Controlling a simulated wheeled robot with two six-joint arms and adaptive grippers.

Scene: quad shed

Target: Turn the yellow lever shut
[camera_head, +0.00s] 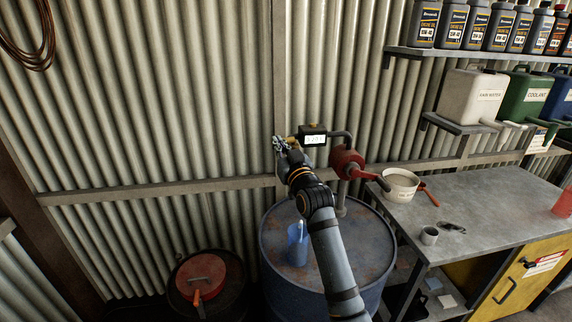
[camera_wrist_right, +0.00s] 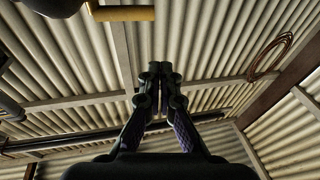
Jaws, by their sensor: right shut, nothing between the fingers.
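The yellow lever (camera_wrist_right: 126,13) shows in the right wrist view as a short yellow bar at the top left, lying across the picture. It joins a dark, blurred part at its left. In the head view only a small yellowish bit (camera_head: 292,140) shows beside the black meter, mostly hidden by my wrist. My right gripper (camera_head: 277,143) is up at the wall, just left of the meter. In the wrist view its fingertips (camera_wrist_right: 160,70) are together and empty, apart from the lever. My left gripper is in neither view.
A black meter (camera_head: 313,138) and red hand pump (camera_head: 347,162) stand above a blue drum (camera_head: 350,245). A blue jug (camera_head: 298,245) sits on the drum. A workbench (camera_head: 470,205) with a white bucket (camera_head: 401,185) is at right. A red-lidded drum (camera_head: 210,275) stands lower left.

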